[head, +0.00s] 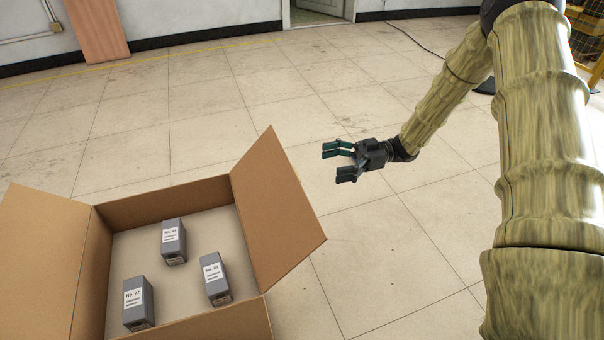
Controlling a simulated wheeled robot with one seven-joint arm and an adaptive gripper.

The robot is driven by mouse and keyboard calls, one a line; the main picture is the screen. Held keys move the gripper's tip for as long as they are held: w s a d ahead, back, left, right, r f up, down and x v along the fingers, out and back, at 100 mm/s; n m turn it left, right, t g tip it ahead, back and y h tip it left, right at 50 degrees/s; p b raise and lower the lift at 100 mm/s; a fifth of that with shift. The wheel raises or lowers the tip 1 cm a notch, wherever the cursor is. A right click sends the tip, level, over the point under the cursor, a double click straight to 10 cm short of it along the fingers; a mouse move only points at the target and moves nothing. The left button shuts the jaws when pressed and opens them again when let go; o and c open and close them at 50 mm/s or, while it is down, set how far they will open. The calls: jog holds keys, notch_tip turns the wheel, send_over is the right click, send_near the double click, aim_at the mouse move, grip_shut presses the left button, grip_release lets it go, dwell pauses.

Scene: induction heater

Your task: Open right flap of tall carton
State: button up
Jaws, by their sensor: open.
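A tall brown carton (165,200) stands at the lower left of the head view, its near part cut off by the bottom edge. Its right flap (277,212) stands up and leans outward to the right. Its left flap (40,262) is folded outward to the left. My gripper (338,163) is open and empty, to the right of the right flap and apart from it, with its fingers pointing left. In the picture it shows just beyond the flap's upper right edge.
Inside the carton are three grey boxes with white labels (173,241), (215,279), (138,303). Tiled floor (400,270) around the carton is clear. A brown board (94,28) leans on the back wall. Yellow fencing (588,45) stands at the far right.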

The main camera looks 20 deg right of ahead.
aim_at(295, 172)
jog(key=shift+n+g, duration=0.3)
jog(key=shift+g, duration=0.2)
jog(key=a, duration=0.6)
jog(key=s+a+b, duration=0.1)
jog(key=a, duration=0.2)
jog(key=shift+a+r, duration=0.2)
jog(key=shift+a, duration=0.15)
jog(key=c, duration=1.5)
jog(key=shift+o, duration=0.2)
jog(key=shift+a+r+h+p, duration=0.5)
jog(key=shift+r+p, duration=0.35)
jog(key=shift+p, duration=0.4)
jog(key=a+r+h+p, duration=0.1)
jog(key=a+p, duration=0.1)
jog(key=p, duration=0.1)
jog(key=shift+r, duration=0.35)
jog(key=shift+a+r+h+p, duration=0.3)
jog(key=shift+a+r+p, duration=0.15)
jog(key=shift+p, duration=0.4)
jog(key=shift+s+a+h+p, duration=0.1)
jog(key=shift+a+h+p, duration=0.2)
jog(key=shift+a+p, duration=0.3)
